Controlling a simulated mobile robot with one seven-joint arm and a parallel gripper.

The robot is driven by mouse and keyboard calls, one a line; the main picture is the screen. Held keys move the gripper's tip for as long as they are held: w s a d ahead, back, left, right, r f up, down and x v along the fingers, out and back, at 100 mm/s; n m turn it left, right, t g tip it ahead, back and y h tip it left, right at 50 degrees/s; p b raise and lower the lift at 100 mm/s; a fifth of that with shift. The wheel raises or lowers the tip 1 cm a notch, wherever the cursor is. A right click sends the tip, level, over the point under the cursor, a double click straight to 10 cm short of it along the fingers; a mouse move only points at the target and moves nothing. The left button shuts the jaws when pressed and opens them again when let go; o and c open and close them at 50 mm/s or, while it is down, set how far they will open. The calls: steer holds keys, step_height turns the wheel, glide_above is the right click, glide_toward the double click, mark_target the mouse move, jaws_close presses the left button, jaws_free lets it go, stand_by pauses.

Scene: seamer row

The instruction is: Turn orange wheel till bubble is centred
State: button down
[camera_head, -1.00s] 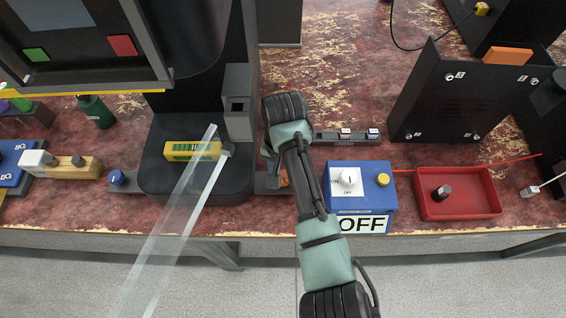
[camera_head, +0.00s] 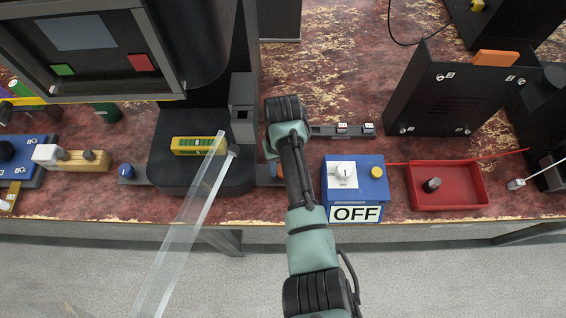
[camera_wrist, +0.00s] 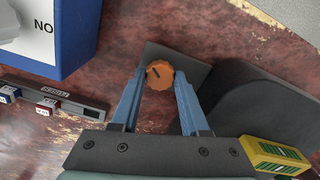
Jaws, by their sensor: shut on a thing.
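The orange wheel (camera_wrist: 159,75) sits between my two blue fingers in the wrist view, with a dark mark on its face. My gripper (camera_wrist: 160,77) is shut on it, a finger on either side. In the head view my arm hides most of the wheel, with only a bit of orange (camera_head: 280,171) showing. The yellow spirit level (camera_head: 198,146) lies on the black machine base to the left, with a green vial. It also shows at the lower right of the wrist view (camera_wrist: 274,156). The bubble is too small to place surely against its marks.
A blue switch box (camera_head: 355,186) marked OFF stands close right of my arm. A red tray (camera_head: 449,187) with a dark knob lies further right. A clear strip (camera_head: 190,215) slants in front of the machine base (camera_head: 165,178). A blue knob (camera_head: 126,171) is at left.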

stand_by(0.4)
steer(key=shift+c, duration=2.1)
jaws_free()
steer(key=shift+r, duration=0.1)
step_height(320, 180, up, 13)
steer(key=shift+p, duration=0.4)
